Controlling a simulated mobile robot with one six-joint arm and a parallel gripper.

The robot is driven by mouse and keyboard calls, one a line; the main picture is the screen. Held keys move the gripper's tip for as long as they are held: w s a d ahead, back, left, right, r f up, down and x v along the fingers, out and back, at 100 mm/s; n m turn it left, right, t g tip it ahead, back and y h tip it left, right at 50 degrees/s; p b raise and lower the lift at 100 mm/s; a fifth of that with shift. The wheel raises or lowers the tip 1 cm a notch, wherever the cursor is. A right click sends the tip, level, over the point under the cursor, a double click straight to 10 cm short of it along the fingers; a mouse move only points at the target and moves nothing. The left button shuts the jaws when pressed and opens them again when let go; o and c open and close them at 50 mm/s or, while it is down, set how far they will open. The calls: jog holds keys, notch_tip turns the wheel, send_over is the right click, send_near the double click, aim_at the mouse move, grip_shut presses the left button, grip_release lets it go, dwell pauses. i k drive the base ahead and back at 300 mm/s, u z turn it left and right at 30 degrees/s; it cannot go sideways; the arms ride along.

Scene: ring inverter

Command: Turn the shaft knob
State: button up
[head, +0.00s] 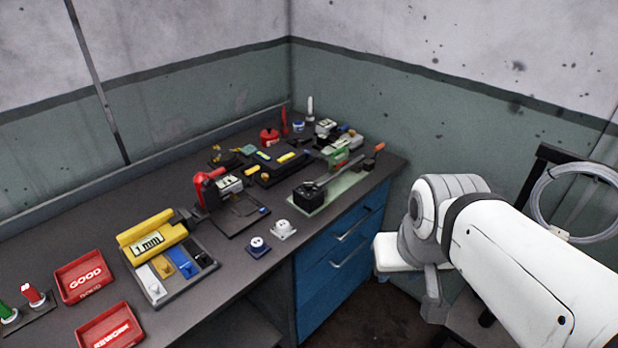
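No part is plainly marked as the shaft knob. On the right end of the bench, a black block (308,198) sits on a pale green plate (342,190), with a grey lever (328,180) across it. A small orange-red handle (379,148) sticks up at the plate's far end. It may belong to the same fixture, but I cannot tell. My white arm reaches in from the right and stays off the bench. A grey part of it, possibly my gripper (433,302), hangs down right of the blue drawers; its fingers cannot be made out.
The dark bench (215,280) holds a red-handled tool (205,190), a yellow "1 mm" block (152,240), a GOOD tray (86,276) and a REWORK tray (110,328). Blue drawers (340,262) are under its right end. A coiled cable (590,172) hangs at the right.

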aim_at(308, 183)
jog(key=u, duration=0.45)
jog(key=i, duration=0.9)
jog(key=z, duration=0.15)
